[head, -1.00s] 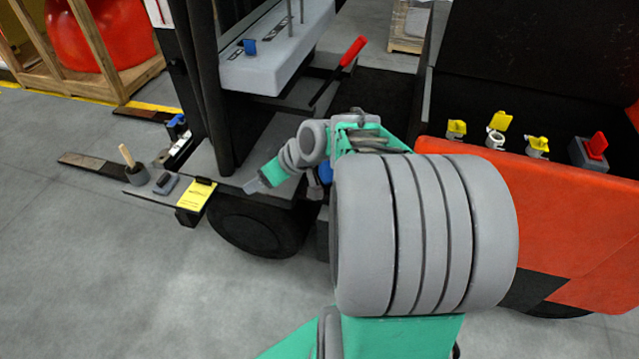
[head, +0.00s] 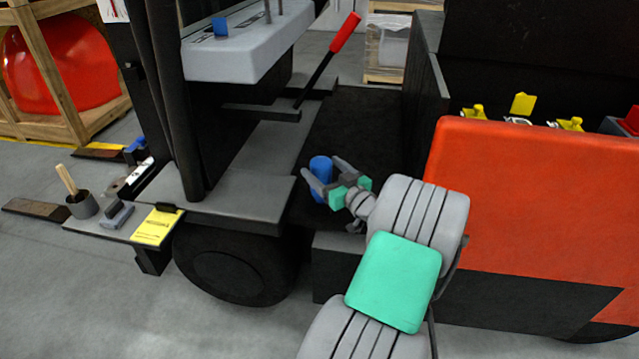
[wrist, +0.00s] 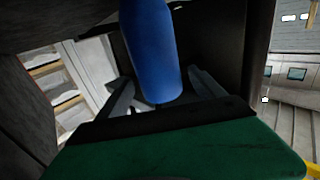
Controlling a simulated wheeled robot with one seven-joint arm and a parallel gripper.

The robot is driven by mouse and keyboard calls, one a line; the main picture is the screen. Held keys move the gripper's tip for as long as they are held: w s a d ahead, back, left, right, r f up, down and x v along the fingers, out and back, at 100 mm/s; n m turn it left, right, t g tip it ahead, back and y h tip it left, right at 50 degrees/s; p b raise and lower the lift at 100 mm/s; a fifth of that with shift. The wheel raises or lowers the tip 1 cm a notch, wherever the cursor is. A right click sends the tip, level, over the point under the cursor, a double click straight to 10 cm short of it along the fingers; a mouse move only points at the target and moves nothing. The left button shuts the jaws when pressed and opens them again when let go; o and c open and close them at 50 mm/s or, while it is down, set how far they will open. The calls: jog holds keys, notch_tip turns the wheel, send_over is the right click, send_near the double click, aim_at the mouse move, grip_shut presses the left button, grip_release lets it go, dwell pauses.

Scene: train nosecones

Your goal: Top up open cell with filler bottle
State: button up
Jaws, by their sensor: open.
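A blue bottle (head: 320,163), which looks like the filler bottle, stands upright on the dark floor of the orange truck. It also shows in the wrist view (wrist: 152,50). My gripper (head: 330,174) is open, with one finger on each side of the bottle. The wrist view shows the spread fingers (wrist: 165,92) with gaps beside the bottle; I cannot tell whether either touches it. At the right are cells with yellow caps: one at the left (head: 473,112), one in the middle with its lid raised (head: 522,104), and one at the right (head: 568,124). The orange wall hides their lower parts.
The orange body panel (head: 540,190) stands between my arm and the cells. A red-handled lever (head: 345,33) rises behind the bottle. A grey console (head: 245,50) and black mast post (head: 178,100) are at left. A side shelf holds a yellow card (head: 153,227) and a cup (head: 82,205).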

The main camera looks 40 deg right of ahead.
jog(key=shift+w+d, duration=0.1)
jog(key=shift+w, duration=0.65)
grip_shut()
